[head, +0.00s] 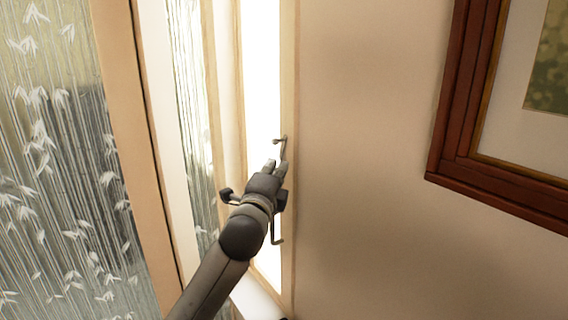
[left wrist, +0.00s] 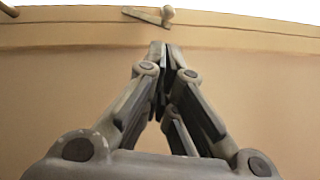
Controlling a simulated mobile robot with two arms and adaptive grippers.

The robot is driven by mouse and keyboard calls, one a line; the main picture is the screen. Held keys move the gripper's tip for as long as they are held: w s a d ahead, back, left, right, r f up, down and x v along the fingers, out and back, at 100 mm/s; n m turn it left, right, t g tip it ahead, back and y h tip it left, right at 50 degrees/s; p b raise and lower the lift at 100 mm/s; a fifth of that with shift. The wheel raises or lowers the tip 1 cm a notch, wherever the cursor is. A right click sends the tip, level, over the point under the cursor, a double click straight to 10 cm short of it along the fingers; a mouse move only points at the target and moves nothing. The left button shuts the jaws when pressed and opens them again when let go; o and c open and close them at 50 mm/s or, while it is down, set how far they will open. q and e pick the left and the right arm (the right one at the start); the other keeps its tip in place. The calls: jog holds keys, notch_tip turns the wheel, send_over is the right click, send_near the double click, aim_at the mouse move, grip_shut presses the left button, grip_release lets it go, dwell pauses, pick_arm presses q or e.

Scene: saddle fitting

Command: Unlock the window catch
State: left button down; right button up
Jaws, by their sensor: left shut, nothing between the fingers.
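The window catch (head: 281,141) is a small metal handle on the right edge of the narrow bright window. In the left wrist view the catch (left wrist: 150,16) shows near the top, with a rounded knob at its right end, on the wooden frame. My left gripper (head: 275,168) is just below the catch in the head view. Its fingers (left wrist: 165,52) are shut with nothing between them, and they look apart from the catch in the left wrist view. My right gripper is in neither view.
A second metal fitting (head: 277,240) is lower on the same frame, partly behind my left gripper. A framed picture (head: 462,140) hangs on the plain wall (head: 365,130) at right. Patterned glass (head: 60,160) fills the left side.

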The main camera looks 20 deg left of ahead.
pick_arm(q)
jog(key=p, duration=0.2)
send_near(284, 136)
jog(key=w+d, duration=0.2)
jog(key=w, duration=0.1)
jog(key=shift+w+a+f+p, duration=0.15)
jog(key=shift+w+f+p, duration=0.2)
jog(key=shift+w, duration=0.55)
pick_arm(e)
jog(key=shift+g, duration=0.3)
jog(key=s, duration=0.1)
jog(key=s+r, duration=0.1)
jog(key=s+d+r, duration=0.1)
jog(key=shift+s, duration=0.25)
pick_arm(q)
jog(key=shift+r, duration=0.1)
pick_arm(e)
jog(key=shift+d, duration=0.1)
pick_arm(q)
jog(key=shift+a+r+p, duration=0.1)
jog(key=shift+p, duration=0.2)
jog(key=p, duration=0.2)
jog(key=a+r+p, duration=0.1)
jog(key=shift+w+a+r+n+g+p, duration=0.1)
jog(key=shift+w+a+n+g+p, duration=0.1)
jog(key=shift+w+n+g+p, duration=0.15)
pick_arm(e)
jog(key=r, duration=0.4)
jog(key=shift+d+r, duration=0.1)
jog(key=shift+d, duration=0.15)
